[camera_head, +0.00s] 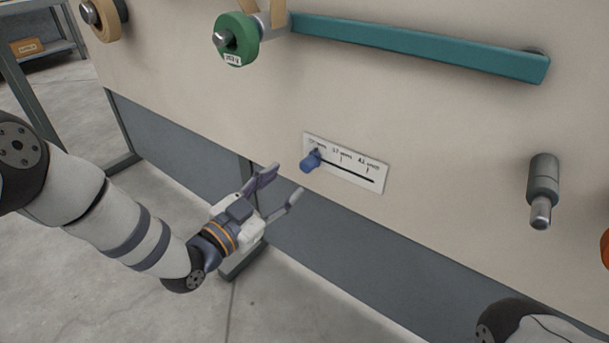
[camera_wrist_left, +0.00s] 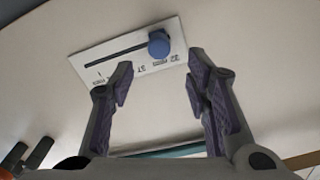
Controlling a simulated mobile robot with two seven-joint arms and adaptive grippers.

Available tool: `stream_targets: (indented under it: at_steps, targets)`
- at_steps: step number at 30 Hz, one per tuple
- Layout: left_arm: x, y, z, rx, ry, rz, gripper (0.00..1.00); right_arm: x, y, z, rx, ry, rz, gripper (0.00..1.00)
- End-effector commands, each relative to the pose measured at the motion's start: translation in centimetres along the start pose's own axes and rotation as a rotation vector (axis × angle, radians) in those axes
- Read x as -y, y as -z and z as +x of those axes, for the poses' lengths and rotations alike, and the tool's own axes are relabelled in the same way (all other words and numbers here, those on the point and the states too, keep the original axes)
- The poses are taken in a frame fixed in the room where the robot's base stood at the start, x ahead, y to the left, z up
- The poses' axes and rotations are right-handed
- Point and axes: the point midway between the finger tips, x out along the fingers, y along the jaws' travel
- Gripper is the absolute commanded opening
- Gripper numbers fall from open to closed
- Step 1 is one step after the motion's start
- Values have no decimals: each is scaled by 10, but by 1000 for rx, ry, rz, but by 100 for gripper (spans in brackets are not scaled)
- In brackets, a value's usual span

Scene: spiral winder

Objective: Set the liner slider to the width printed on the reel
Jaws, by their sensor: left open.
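The liner slider is a blue knob (camera_head: 311,160) on a white scale plate (camera_head: 345,175) with a dark slot and three printed width marks. The knob sits at the left end of the slot, by the first mark. My left gripper (camera_head: 288,181) is open and empty, just left of and below the knob, apart from it. In the left wrist view the knob (camera_wrist_left: 158,44) shows just beyond the open fingertips (camera_wrist_left: 162,68), and the plate (camera_wrist_left: 110,57) appears upside down. The green reel (camera_head: 236,40) at upper left carries a small white label, too small to read surely.
A teal bar (camera_head: 420,45) runs across the panel (camera_head: 450,120) above the slider. A grey cylindrical fitting (camera_head: 542,190) stands out at right. A tan roll (camera_head: 102,18) hangs at upper left. The panel around the plate is clear.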

Motion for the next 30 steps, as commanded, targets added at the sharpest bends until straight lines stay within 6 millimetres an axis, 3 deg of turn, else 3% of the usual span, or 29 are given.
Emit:
stream_targets:
  at_steps: [3,9,14,21,27,30]
  targets:
    - [-3,-8,32,3,-1,-3,44,1,5,13,25,0,-3,0]
    - [-2,-8,72,7,-1,-4,44,0,6,27,60,-2,-7,0]
    - [-1,-5,85,7,0,-5,44,-1,6,30,69,-3,-9,0]
    - [0,-3,86,7,1,-5,44,-1,6,29,69,-3,-8,0]
    - [-1,-4,86,8,0,-4,0,-1,6,29,68,-3,-8,0]
    - [-1,-4,86,8,0,-4,0,-1,6,29,68,-3,-8,0]
